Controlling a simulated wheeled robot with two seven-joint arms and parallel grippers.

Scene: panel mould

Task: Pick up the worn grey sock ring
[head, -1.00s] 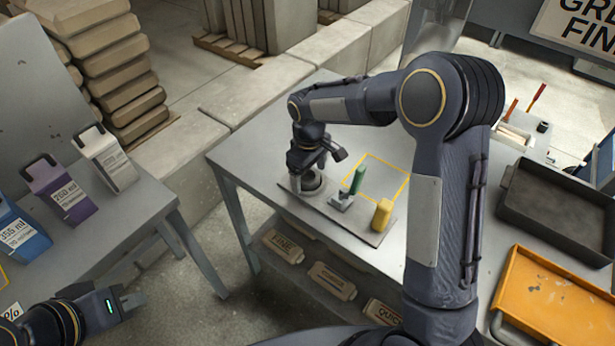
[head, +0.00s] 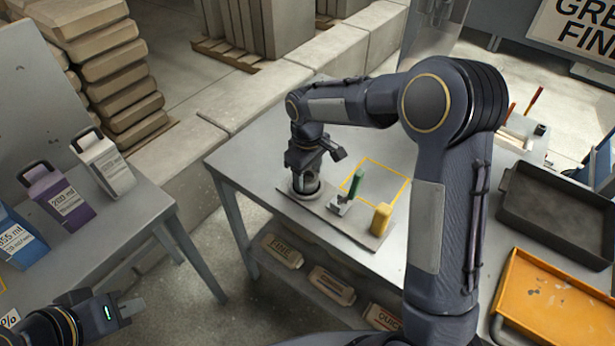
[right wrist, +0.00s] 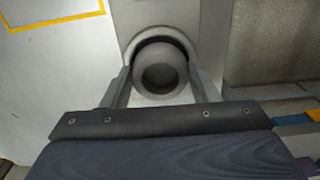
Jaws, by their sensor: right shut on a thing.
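The worn grey sock ring (right wrist: 161,70) is round with a dark hollow middle, and in the right wrist view it sits between my right gripper's two fingers. My right gripper (head: 307,184) is shut on it, pointing down at the left end of a grey tray (head: 330,213) on the metal table. In the right wrist view a pale rounded rim surrounds the ring's far side. I cannot tell whether the ring is clear of the tray. My left gripper (head: 128,308) is low at the left, away from the ring; its finger gap is unclear.
A green-handled tool (head: 356,182) and a yellow block (head: 381,218) stand on the tray, right of my right gripper. A yellow outlined square (head: 401,196) lies empty behind them. A dark pan (head: 560,215) and an orange tray (head: 560,292) are at the right. Cartons stand on the left table.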

